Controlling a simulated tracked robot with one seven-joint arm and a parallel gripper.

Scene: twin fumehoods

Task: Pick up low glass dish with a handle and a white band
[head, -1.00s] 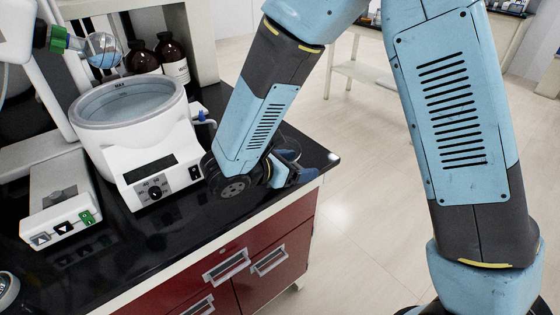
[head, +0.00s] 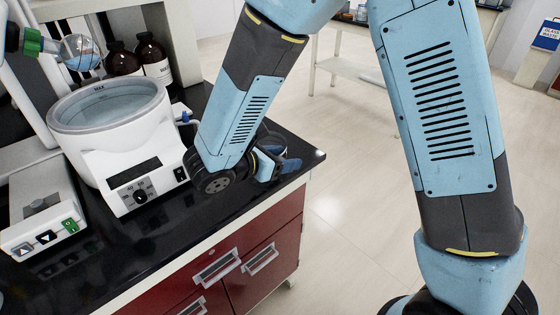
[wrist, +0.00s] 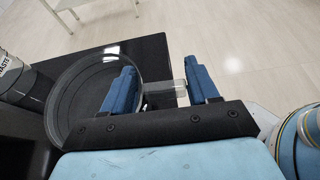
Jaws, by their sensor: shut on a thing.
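The low glass dish (wrist: 82,98) shows in the wrist view as a clear round shape left of and partly behind the left finger. A pale, clear piece, likely its handle with the white band, lies between the two blue fingers of my gripper (wrist: 162,88). My gripper is shut on the dish, over the black bench top near its corner. In the head view my gripper (head: 278,168) is at the bench's right corner, and my arm hides most of the dish. Whether the dish touches the bench cannot be told.
A white heating bath (head: 115,135) stands left of my arm, close to it. A white device (head: 40,215) is further left. The floor (head: 335,210) right of the bench is clear.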

